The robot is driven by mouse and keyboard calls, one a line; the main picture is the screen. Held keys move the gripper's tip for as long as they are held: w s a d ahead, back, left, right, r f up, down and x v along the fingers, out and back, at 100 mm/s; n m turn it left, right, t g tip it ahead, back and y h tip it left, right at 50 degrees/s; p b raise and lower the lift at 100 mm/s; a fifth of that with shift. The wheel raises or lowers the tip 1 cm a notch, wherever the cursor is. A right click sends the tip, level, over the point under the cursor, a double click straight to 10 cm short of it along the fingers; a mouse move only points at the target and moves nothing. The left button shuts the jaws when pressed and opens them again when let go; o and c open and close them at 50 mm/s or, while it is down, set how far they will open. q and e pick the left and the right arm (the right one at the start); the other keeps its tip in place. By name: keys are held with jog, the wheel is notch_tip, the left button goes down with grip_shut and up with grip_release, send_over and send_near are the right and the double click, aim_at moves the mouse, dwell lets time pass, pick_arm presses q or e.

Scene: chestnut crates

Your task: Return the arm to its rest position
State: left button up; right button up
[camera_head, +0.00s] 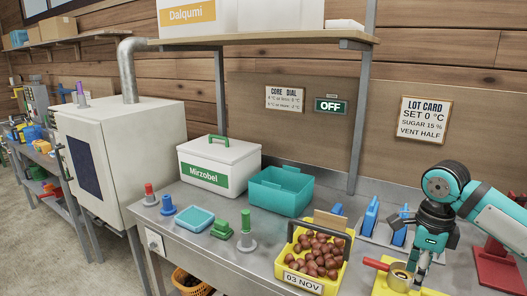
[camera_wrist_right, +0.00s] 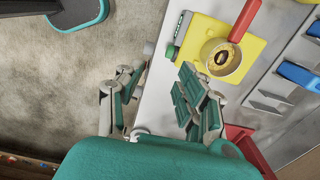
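My right arm (camera_head: 500,218) comes in from the right in the head view. My right gripper (camera_head: 422,268) points down beside a small pan with a red handle (camera_head: 376,264) on a yellow board (camera_head: 382,288). In the right wrist view my right gripper (camera_wrist_right: 155,100) has its two fingers spread apart with nothing between them. My left arm and gripper are not in view.
A yellow crate (camera_head: 305,287) of chestnuts stands left of the pan. Blue tools (camera_head: 371,215) and a red stand (camera_head: 497,268) are close to the arm. A teal bin (camera_head: 280,192) and white Mirzobel box (camera_head: 219,165) stand farther back. A shelf (camera_head: 270,39) overhangs the bench.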

jog(key=s+a+f+n+t+y, duration=0.1)
jog(key=s+a+f+n+y, duration=0.1)
jog(key=s+a+f+n, duration=0.7)
jog(key=s+a+f+n+t+y, duration=0.15)
jog(key=s+a+f+n, duration=0.45)
jog(key=a+f+n, duration=0.65)
jog(key=s+d+f+n+t+h, duration=0.1)
jog(key=s+d+n+h, duration=0.1)
jog(key=s+d, duration=0.35)
jog(key=s+d+f+n+h, duration=0.1)
jog(key=s+d+f+n, duration=0.1)
jog(key=s+d+n, duration=0.3)
notch_tip(320, 180, down, 25)
jog(key=s+a+m+g, duration=0.1)
jog(key=s+m, duration=0.1)
jog(key=s, duration=0.1)
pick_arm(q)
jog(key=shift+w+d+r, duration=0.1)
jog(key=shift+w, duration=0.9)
pick_arm(e)
jog(key=s+d+f+g, duration=0.1)
jog(key=s+d+f, duration=0.2)
jog(key=s+f, duration=1.3)
jog(key=shift+s+f, duration=0.4)
jog(key=shift+f, duration=0.25)
